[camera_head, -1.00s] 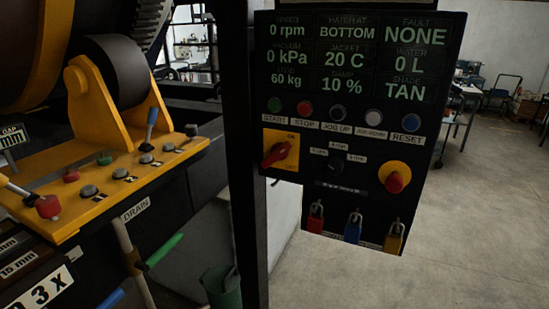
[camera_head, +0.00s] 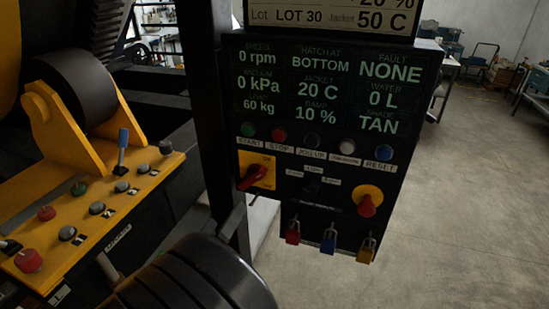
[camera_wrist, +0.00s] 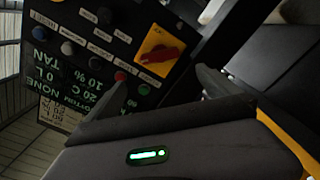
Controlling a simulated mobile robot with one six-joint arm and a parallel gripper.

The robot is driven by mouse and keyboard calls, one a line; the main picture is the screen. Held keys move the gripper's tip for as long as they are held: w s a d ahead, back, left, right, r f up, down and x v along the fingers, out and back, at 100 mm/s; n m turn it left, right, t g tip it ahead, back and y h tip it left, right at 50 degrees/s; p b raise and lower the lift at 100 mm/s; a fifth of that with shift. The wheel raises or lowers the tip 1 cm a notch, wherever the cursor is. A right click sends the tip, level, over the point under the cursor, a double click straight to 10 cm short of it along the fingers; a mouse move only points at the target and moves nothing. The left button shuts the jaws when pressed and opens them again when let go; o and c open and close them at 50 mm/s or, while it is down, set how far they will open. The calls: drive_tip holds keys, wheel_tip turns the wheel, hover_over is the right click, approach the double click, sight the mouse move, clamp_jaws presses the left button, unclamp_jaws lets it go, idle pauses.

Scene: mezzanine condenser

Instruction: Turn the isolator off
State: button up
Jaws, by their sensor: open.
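The isolator (camera_head: 254,176) is a red rotary handle on a yellow square plate, at the left of the black control panel below the START and STOP buttons. Its handle slants from lower left to upper right in the head view. It also shows in the wrist view (camera_wrist: 160,52), upper middle, with the panel turned nearly upside down. My gripper (camera_wrist: 147,95) is open and empty in the wrist view, its fingers pointing toward the panel, apart from the isolator. In the head view only my dark rounded arm shows, below the panel; the fingers are not visible there.
A red stop knob on a yellow disc (camera_head: 367,203) sits right of the isolator. Several padlocks (camera_head: 328,238) hang below. A black post (camera_head: 208,130) stands just left of the panel. A yellow console (camera_head: 95,215) with levers and knobs is at left. Open floor lies right.

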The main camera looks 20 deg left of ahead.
sight(249, 182)
drive_tip(key=w, duration=0.5)
drive_tip(key=w+d, duration=0.1)
drive_tip(key=w, duration=1)
drive_tip(key=shift+w+d, duration=0.25)
drive_tip(key=shift+w, duration=0.15)
drive_tip(key=c, duration=1.1)
drive_tip(key=shift+f, duration=0.1)
